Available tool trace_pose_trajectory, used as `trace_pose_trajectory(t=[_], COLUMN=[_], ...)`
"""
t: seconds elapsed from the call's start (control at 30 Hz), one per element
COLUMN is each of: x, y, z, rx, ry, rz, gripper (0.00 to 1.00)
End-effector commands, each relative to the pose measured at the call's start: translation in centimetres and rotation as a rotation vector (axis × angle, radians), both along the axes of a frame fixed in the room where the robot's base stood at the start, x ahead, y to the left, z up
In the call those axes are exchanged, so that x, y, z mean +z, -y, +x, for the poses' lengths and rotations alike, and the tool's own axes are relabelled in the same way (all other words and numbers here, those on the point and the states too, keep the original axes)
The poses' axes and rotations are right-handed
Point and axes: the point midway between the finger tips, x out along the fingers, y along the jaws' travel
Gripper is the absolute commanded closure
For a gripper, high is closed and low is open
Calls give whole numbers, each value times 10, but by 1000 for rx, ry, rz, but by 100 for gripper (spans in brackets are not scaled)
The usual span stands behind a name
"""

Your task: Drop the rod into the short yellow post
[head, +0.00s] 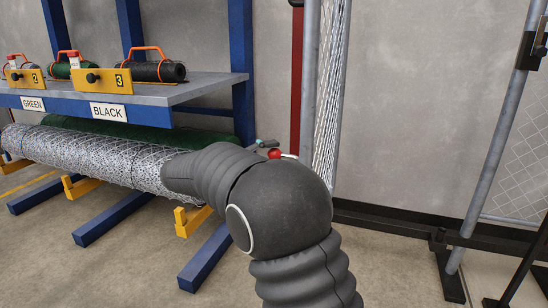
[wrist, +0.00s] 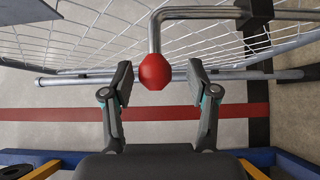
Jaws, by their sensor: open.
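A bent silver rod (wrist: 235,14) with a red knob (wrist: 154,71) at its end shows in the wrist view. The knob hangs between the two fingers of my gripper (wrist: 159,82), which is open, with a gap on each side of the knob. In the head view the red knob (head: 274,153) peeks over my dark arm, and only a small part of my gripper (head: 264,143) shows beside it; the arm hides the rest. No separate short yellow post can be made out; yellow upturned ends (head: 186,222) show on the rack's lower arms.
A blue rack stands at left with a grey shelf (head: 205,88), yellow numbered blocks (head: 108,81) and a chain-link roll (head: 95,155) below. A mesh panel (head: 331,95) stands behind my arm. A grey pole (head: 497,130) stands at right. Floor between is clear.

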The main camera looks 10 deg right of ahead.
Motion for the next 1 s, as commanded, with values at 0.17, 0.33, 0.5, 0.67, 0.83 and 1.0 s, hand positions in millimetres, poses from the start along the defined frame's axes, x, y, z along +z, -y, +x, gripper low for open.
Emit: trace_pose_trajectory(t=[0.17, 0.33, 0.5, 0.67, 0.83, 1.0], x=[0, -1, -1, -1, -1, -1], y=[-34, -66, -90, -101, -104, -103], z=[-8, -17, -24, -27, -28, -28], rx=[4, 3, 1, 0, -1, 0], ry=[0, -1, -3, -2, -2, -2], rz=[0, 0, 0, 0, 0, 0], gripper=[41, 41, 41, 41, 41, 41])
